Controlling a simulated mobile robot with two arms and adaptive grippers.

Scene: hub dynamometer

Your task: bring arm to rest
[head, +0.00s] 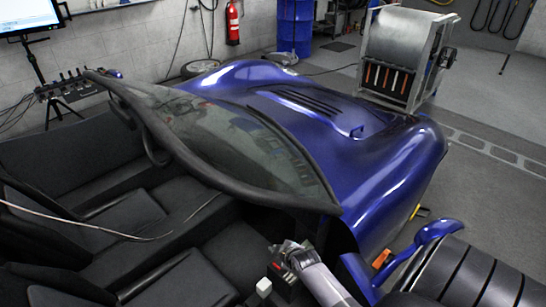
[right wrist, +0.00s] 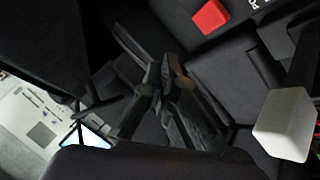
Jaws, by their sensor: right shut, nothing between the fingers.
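My right arm comes in from the lower right in the head view. My right gripper (head: 284,264) is over the open cockpit of the blue car (head: 385,165), near the near end of the windscreen (head: 235,145). In the right wrist view its dark fingers (right wrist: 167,78) are together with nothing between them, and black cockpit surfaces lie behind them. I cannot tell whether the gripper touches the car. My left arm and left gripper are not in view.
A white block (head: 264,287) is close beside the gripper; a pale block (right wrist: 285,125) and a red block (right wrist: 210,17) show in the wrist view. Black seats (head: 60,225) fill the cockpit. A metal-framed machine (head: 405,55), blue drum (head: 295,25) and monitor (head: 28,15) stand beyond.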

